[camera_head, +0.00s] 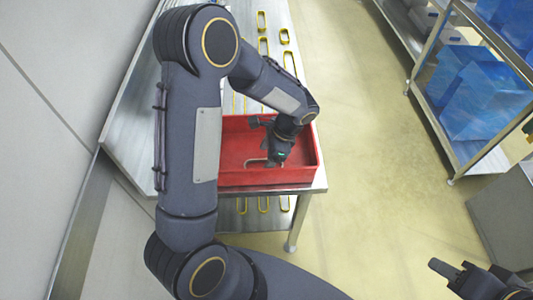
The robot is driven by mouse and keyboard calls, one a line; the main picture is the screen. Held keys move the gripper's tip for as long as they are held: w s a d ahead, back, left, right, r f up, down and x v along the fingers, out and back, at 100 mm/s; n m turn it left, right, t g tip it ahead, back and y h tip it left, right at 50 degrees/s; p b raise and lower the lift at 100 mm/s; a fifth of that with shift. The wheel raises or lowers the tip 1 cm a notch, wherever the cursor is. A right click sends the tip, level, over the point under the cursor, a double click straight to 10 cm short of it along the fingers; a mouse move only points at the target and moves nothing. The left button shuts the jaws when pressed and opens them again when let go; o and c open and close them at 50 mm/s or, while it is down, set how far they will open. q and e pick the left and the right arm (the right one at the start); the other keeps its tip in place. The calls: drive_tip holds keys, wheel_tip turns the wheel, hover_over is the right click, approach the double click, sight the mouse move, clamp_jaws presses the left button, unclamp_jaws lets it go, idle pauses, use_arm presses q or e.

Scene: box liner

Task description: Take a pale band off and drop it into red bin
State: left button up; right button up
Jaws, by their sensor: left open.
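The red bin (318,152) stands on the near end of the metal table. My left gripper (266,158) points down inside it, with its jaws open. A thin pale curved piece (252,163), which looks like part of a pale band, shows at the gripper's fingertips against the red bin. The gripper hides the rest, and I cannot tell whether they touch. My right gripper (456,271) is at the lower right over the floor, far from the bin, and only partly in view. Its opening is unclear.
Several yellow-rimmed oblong loops (263,46) lie on the table (133,128) behind the bin; more show on the lower shelf. My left arm hides much of the table. A rack with blue bags (485,98) stands at right. The floor between is clear.

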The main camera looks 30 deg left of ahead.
use_arm(q)
drive_tip(key=v, duration=0.7)
drive_tip(key=shift+r, duration=0.4)
drive_tip(key=shift+d, duration=0.15)
